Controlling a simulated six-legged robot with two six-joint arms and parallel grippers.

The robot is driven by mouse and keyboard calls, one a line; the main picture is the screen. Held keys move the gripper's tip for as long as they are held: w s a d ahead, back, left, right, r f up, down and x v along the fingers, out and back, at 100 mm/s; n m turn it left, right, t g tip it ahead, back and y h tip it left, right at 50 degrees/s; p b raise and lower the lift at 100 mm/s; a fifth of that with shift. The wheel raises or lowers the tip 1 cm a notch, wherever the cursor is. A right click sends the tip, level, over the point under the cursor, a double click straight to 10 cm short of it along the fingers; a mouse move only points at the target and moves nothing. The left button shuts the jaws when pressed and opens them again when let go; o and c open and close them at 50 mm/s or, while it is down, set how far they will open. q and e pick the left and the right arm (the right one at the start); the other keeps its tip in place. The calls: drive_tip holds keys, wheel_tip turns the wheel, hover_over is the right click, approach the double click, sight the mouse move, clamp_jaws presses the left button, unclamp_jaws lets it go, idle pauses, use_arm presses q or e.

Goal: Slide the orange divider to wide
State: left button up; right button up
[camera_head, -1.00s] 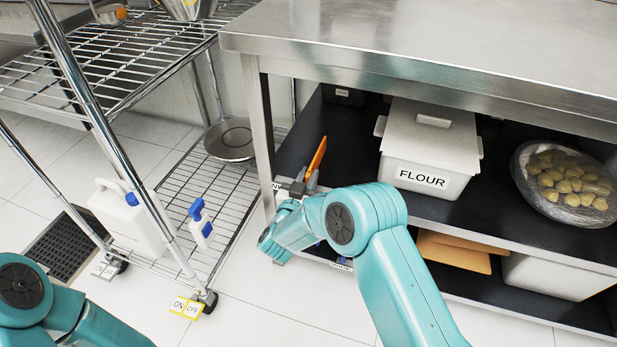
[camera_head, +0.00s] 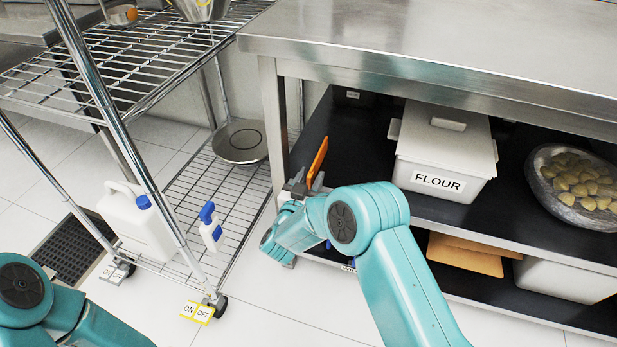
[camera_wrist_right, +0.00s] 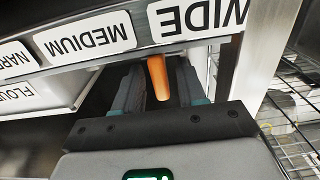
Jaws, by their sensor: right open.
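The orange divider (camera_head: 317,160) stands on edge on the dark upper shelf, near the left leg of the steel table. My right gripper (camera_head: 298,184) is at the shelf's front edge, at the divider's near end. In the right wrist view the divider's orange end (camera_wrist_right: 158,78) lies between the two open fingers (camera_wrist_right: 157,88); contact cannot be told. The labels appear upside down there: WIDE (camera_wrist_right: 198,18), MEDIUM (camera_wrist_right: 84,39) and a partly cut-off NARROW (camera_wrist_right: 16,59). The divider's end shows near the WIDE label, on its MEDIUM side. My left gripper is out of view; only its arm shows.
A FLOUR bin (camera_head: 445,155) and a wrapped bowl of dough balls (camera_head: 580,185) stand right of the divider. The table leg (camera_head: 272,125) is close on its left. A wire rack (camera_head: 215,185) with a white jug (camera_head: 135,222) stands farther left.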

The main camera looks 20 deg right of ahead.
drive_tip(key=p+v, duration=0.4)
drive_tip(key=v, duration=1.2)
drive_tip(key=shift+s, duration=0.1)
